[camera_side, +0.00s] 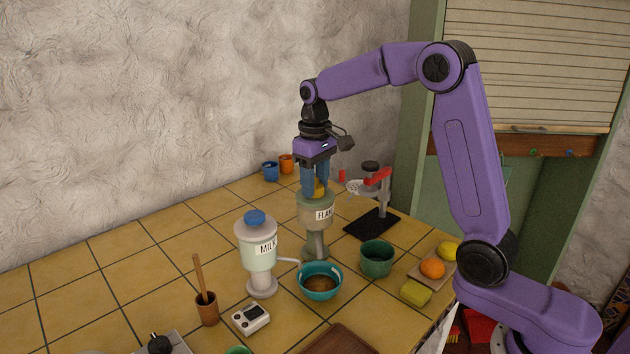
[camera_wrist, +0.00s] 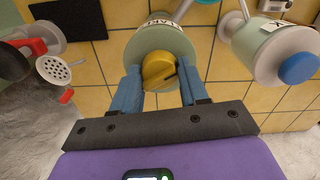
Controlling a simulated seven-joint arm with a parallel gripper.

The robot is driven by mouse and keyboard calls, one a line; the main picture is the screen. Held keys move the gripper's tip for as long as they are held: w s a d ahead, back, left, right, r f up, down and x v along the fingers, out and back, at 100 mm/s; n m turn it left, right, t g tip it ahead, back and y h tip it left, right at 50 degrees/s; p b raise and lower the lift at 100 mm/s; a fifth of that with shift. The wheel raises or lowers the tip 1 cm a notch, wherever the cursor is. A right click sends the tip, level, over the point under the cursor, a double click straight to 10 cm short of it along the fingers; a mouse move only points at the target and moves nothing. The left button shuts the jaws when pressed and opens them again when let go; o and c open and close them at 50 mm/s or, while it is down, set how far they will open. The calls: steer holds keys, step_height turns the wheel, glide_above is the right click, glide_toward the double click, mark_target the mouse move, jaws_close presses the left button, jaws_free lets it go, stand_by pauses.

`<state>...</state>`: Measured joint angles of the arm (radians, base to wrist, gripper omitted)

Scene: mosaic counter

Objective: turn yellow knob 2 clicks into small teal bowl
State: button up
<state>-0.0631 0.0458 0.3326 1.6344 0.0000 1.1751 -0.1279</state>
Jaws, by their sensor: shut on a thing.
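The yellow knob (camera_wrist: 158,70) sits on top of a dispenser (camera_side: 316,213) labelled with a word starting "FLAK". My gripper (camera_side: 317,180) points down over this dispenser, its blue fingers shut on the yellow knob; in the wrist view the fingers (camera_wrist: 158,85) stand on either side of it. In the side view the knob (camera_side: 320,188) is mostly hidden by the fingers. The small teal bowl (camera_side: 313,271) stands in front of the dispenser with brown contents inside. I cannot tell whether it is right under the dispenser's outlet.
A MILK dispenser (camera_side: 257,250) with a blue knob stands to the left. A dark green bowl (camera_side: 376,259) stands right of the teal bowl. A red-handled press (camera_side: 374,190) is behind on a black mat. A cup with a wooden stick (camera_side: 206,306) and a white timer (camera_side: 251,318) are front left.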

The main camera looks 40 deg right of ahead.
steer(key=m, duration=0.5)
steer(key=shift+r+m, duration=0.1)
steer(key=shift+m, duration=0.3)
stand_by(0.4)
steer(key=o, duration=1.1)
steer(key=shift+c, duration=0.2)
step_height(320, 180, up, 17)
steer(key=shift+r, duration=0.15)
steer(key=shift+a, duration=0.1)
stand_by(0.8)
